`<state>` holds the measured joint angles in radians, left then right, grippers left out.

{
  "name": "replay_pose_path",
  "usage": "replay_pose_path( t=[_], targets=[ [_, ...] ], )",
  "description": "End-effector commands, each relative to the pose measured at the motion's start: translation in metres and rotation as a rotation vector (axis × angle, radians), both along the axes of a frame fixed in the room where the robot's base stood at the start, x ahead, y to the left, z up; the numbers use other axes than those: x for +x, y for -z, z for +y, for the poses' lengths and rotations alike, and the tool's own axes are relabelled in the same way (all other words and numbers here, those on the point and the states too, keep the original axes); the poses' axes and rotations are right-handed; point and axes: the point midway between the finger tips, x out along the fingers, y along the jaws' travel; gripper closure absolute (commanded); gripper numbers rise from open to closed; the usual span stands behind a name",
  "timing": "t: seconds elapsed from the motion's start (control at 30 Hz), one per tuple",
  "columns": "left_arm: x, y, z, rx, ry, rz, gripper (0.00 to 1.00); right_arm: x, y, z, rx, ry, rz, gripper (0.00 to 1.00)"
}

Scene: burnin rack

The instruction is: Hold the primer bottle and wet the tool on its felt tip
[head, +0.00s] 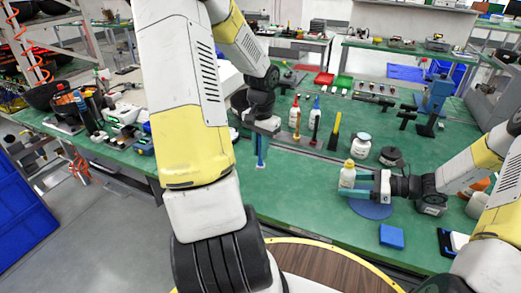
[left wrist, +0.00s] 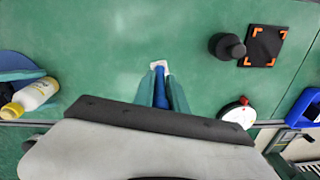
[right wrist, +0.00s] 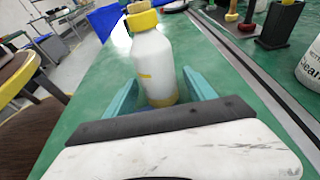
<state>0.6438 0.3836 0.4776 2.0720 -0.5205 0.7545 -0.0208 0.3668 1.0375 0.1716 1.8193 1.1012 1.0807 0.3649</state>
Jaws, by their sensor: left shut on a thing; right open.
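The primer bottle (head: 347,176) is white with a yellow cap and stands upright on a round blue mat (head: 371,209). In the right wrist view the bottle (right wrist: 155,68) stands between the teal fingers of my open right gripper (right wrist: 160,95), with a gap at each side. The bottle also shows at the left of the left wrist view (left wrist: 36,95). My left gripper (left wrist: 162,88) is shut on a blue tool (left wrist: 160,92) with a white end (left wrist: 159,66). In the head view the tool (head: 261,147) points down over the bench, left of the bottle. Its felt tip cannot be made out.
Behind the bottle stand a white jar (head: 361,147), a dark round object (head: 391,156) and several upright tools and bottles. A blue block (head: 391,236) lies near the front edge. The green bench between the left gripper and the bottle is mostly clear.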

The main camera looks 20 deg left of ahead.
Motion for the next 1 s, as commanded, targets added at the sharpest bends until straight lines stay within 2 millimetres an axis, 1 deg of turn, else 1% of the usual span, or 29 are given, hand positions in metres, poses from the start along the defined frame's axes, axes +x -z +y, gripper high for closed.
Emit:
replay_pose_path(
  t=[0.27, 0.37, 0.4, 0.5, 1.0],
  targets=[
    [0.0001, -0.0001, 0.0000, 0.000, 0.000, 0.000, 1.00, 0.0001, 0.0003, 0.0012, 0.000, 0.000, 0.000, 0.36],
    [0.0001, -0.0001, 0.0000, 0.000, 0.000, 0.000, 1.00, 0.0001, 0.0002, 0.0010, 0.000, 0.000, 0.000, 0.54],
    [0.0001, -0.0001, 0.0000, 0.000, 0.000, 0.000, 1.00, 0.0001, 0.0002, 0.0010, 0.000, 0.000, 0.000, 0.61],
    [0.0001, -0.0001, 0.0000, 0.000, 0.000, 0.000, 1.00, 0.0001, 0.0003, 0.0009, 0.000, 0.001, 0.000, 0.80],
    [0.0001, -0.0001, 0.0000, 0.000, 0.000, 0.000, 1.00, 0.0002, 0.0003, 0.0005, -0.001, 0.001, 0.000, 0.80]
  ],
)
